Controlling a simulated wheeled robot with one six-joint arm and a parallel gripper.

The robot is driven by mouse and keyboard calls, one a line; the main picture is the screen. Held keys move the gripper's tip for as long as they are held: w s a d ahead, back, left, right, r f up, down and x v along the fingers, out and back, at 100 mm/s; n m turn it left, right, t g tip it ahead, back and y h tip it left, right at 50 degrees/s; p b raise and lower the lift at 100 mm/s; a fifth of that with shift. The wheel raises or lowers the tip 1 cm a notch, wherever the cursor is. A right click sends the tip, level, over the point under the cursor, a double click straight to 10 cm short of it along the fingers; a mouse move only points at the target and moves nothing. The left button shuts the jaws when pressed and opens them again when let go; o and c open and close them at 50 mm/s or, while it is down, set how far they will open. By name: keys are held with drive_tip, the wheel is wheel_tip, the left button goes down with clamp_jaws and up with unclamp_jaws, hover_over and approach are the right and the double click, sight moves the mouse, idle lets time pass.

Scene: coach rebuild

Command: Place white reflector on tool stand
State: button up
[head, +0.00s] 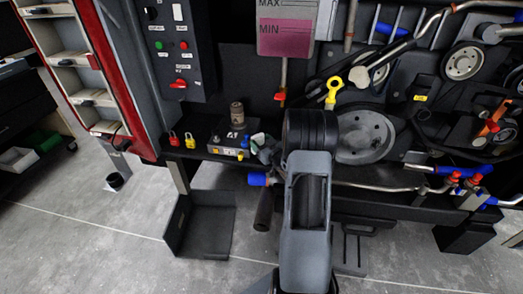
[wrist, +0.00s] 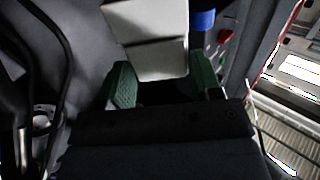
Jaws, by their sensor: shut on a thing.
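In the wrist view, a white two-panelled piece, which looks like the white reflector (wrist: 147,45), sits between the green finger pads of my gripper (wrist: 162,84). The pads are shut on it. In the head view, my gripper (head: 267,148) is mostly hidden behind my own arm, by the black ledge of the machine.
A small grey block with fittings (head: 231,148) and red and yellow padlocks (head: 182,141) are on the ledge left of my gripper. Pulleys (head: 463,62), belts and pipes crowd the right. A black bracket (head: 205,228) stands on the floor. Floor at left front is clear.

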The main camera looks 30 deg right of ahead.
drive_tip(key=shift+f, duration=1.7)
drive_tip(key=shift+f+b, duration=0.2)
drive_tip(key=shift+b, duration=0.1)
drive_tip(key=o, duration=0.9)
